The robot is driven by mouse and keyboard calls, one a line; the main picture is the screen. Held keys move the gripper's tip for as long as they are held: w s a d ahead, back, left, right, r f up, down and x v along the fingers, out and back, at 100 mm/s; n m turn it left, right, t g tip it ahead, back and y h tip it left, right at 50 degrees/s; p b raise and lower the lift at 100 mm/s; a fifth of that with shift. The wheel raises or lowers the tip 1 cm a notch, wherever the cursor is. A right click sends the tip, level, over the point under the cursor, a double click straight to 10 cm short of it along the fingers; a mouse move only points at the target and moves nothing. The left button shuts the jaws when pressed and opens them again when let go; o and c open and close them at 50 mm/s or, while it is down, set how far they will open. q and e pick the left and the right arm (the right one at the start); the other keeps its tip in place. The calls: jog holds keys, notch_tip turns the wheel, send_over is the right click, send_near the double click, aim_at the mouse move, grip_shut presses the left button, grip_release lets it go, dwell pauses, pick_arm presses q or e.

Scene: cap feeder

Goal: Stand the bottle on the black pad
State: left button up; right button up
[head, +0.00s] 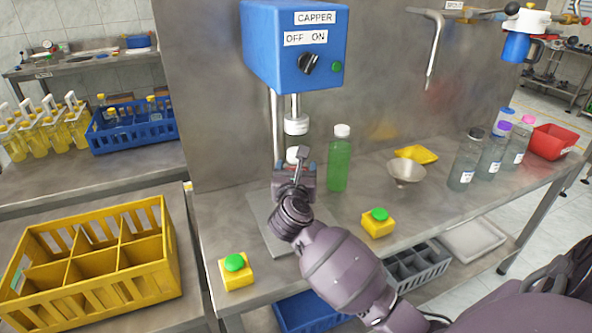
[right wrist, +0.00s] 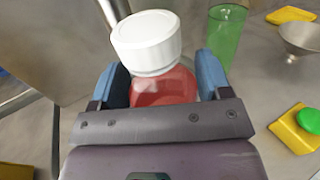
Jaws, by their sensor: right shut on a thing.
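My right gripper (head: 294,167) is in front of the capper post. It is shut on a bottle with a white cap and red contents. In the right wrist view the bottle (right wrist: 163,88) sits between the blue fingertips of the gripper (right wrist: 162,80), its white cap (right wrist: 147,40) above them. In the head view the gripper hides most of this bottle; its cap shows under the capper head (head: 296,122). I cannot tell whether its base touches the surface below. No black pad can be made out; a grey plate (head: 262,232) lies under the capper. My left gripper is not in view.
A green bottle (head: 339,165) with a white cap stands just right of the gripper. Yellow boxes with green buttons (head: 235,268) (head: 378,222) stand at the front. A funnel (head: 406,172) and several clear bottles (head: 464,160) are at right. A yellow crate (head: 88,275) is at left.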

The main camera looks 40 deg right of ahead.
jog(key=o, duration=1.2)
jog(key=shift+f, duration=0.15)
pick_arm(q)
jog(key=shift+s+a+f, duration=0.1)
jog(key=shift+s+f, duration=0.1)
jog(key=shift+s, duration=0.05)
pick_arm(e)
jog(key=o, duration=0.4)
jog(key=shift+o, duration=0.2)
